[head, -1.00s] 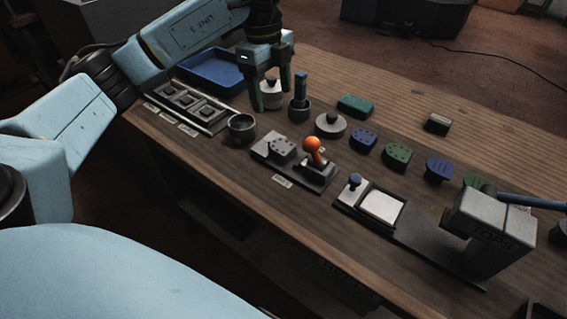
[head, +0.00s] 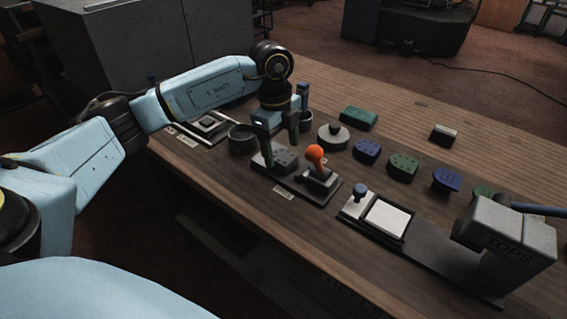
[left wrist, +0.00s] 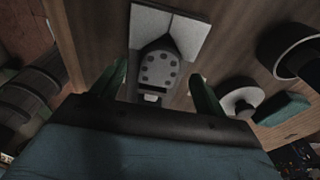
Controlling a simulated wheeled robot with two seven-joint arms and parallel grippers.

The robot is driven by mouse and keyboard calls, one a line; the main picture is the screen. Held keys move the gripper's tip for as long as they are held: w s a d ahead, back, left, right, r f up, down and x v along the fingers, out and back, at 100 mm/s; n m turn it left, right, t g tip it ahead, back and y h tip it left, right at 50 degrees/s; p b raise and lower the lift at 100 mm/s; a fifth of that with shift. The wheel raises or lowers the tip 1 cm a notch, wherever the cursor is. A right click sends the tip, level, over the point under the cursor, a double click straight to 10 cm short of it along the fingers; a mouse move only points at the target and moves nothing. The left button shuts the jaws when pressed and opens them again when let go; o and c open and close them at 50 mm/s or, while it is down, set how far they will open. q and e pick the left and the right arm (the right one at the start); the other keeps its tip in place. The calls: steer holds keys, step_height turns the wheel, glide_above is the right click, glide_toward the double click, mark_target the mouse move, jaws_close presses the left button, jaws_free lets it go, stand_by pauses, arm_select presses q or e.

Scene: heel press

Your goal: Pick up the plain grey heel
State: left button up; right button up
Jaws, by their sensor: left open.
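A grey heel (head: 287,160) with several dark dots sits on a dark station with a small label, left of the orange-knobbed lever. In the left wrist view the grey heel (left wrist: 158,70) lies in a pale V-shaped holder (left wrist: 168,22). My left gripper (head: 281,152) is open above it, and one finger partly covers the heel in the head view. In the left wrist view the fingers of my left gripper (left wrist: 158,88) stand to either side of the heel, with gaps. My right gripper is not in view.
An orange-knobbed lever (head: 315,154) stands close right of the heel. A dark cup (head: 241,139) is close left.

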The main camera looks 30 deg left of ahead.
arm_select(q)
steer(key=shift+d+f, duration=0.15)
steer(key=shift+f, duration=0.8)
steer(key=shift+r, duration=0.1)
steer(key=c, duration=1.1)
